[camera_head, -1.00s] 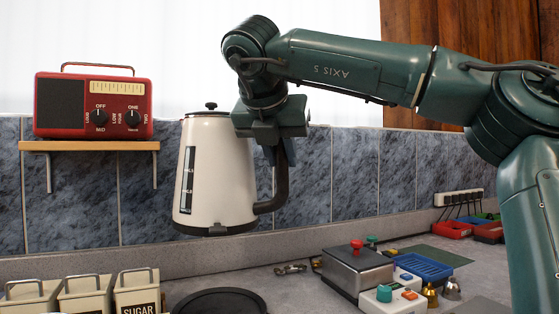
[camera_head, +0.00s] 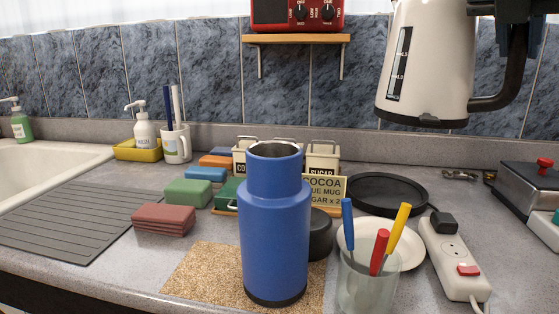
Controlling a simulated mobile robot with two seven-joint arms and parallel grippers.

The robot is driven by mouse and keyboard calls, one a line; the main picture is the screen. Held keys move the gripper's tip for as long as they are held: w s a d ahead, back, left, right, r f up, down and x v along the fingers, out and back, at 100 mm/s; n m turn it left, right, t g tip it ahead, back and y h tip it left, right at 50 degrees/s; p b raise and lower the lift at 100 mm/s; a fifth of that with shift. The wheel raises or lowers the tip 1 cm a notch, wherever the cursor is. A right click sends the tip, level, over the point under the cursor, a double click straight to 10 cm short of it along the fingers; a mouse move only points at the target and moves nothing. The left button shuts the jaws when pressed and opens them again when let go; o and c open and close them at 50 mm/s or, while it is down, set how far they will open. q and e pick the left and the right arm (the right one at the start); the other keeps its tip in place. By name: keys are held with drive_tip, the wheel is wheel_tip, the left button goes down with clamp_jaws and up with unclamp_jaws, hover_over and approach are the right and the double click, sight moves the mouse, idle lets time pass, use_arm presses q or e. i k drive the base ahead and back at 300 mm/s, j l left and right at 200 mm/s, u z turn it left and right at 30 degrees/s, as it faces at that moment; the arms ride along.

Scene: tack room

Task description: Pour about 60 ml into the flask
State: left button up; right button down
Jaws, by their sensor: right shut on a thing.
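The flask (camera_head: 274,225) is blue with an open metal mouth and stands upright on a cork mat (camera_head: 195,278) on the counter. The cream kettle (camera_head: 432,60) hangs in the air at the upper right, above and to the right of the flask, roughly upright. It has a dark level window and a black handle. My right gripper (camera_head: 518,18) is shut on the kettle's handle; only its lower part shows at the top edge. No stream of liquid shows. The inside of the flask is not visible. My left gripper is not in view.
A glass (camera_head: 366,285) with colored-handled tools stands right of the flask, before a white plate (camera_head: 408,243). A dark round lid-like piece (camera_head: 320,235) sits behind the flask. A power strip (camera_head: 452,262) lies at right. Sponges (camera_head: 163,219) and a drainboard (camera_head: 65,222) are left.

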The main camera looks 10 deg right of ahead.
sight(274, 200)
drive_tip(key=k, duration=1.75)
